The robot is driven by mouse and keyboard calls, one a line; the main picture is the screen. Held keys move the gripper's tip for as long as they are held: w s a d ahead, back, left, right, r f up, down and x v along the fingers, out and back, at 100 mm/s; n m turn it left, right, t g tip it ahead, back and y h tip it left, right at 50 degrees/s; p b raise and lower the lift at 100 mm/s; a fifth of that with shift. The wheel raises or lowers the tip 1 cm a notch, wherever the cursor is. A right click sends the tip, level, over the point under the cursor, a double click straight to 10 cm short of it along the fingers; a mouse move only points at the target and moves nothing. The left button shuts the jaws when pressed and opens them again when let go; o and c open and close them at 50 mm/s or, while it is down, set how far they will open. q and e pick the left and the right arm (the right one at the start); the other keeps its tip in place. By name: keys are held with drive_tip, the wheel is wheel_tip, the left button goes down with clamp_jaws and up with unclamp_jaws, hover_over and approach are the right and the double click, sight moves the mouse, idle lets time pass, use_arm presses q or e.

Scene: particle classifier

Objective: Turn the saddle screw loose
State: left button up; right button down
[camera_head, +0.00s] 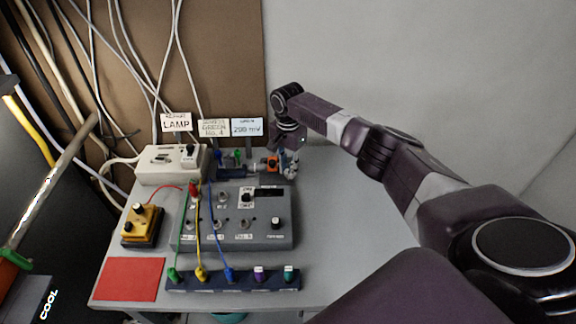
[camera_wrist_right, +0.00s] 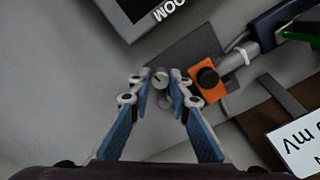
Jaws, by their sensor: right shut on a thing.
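My right gripper (camera_head: 290,171) is at the back right of the grey table, beside a small orange block. In the right wrist view, its two fingertips (camera_wrist_right: 163,88) are closed on a small silver slotted screw head, the saddle screw (camera_wrist_right: 160,77). The orange block (camera_wrist_right: 205,76) with a black knob sits just right of the fingers there; the orange block also shows in the head view (camera_head: 272,161). In the head view the screw is too small and covered to make out. My left gripper is not in view.
A grey control box (camera_head: 281,238) with knobs stands in front of the gripper. A strip of coloured plugs (camera_head: 215,285) lies at the front, with a red mat (camera_head: 128,279) to its left. A white lamp box (camera_head: 152,178) and label cards (camera_head: 247,127) stand behind.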

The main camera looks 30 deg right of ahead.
drive_tip(key=shift+a+r+n+p, duration=0.1)
drive_tip(key=shift+r+n+p, duration=0.05)
drive_tip(key=shift+n+p, duration=0.6)
drive_tip(key=n, duration=0.2)
drive_tip(key=shift+n+p, duration=0.3)
drive_tip(key=shift+n, duration=0.05)
drive_tip(key=n, duration=0.4)
drive_tip(key=shift+n, duration=0.3)
drive_tip(key=n, duration=0.5)
drive_tip(key=shift+n+p, duration=0.3)
drive_tip(key=shift+p, duration=0.05)
drive_tip(key=n, duration=0.8)
drive_tip(key=n+b, duration=0.1)
drive_tip(key=n, duration=0.3)
drive_tip(key=shift+n, duration=2.4)
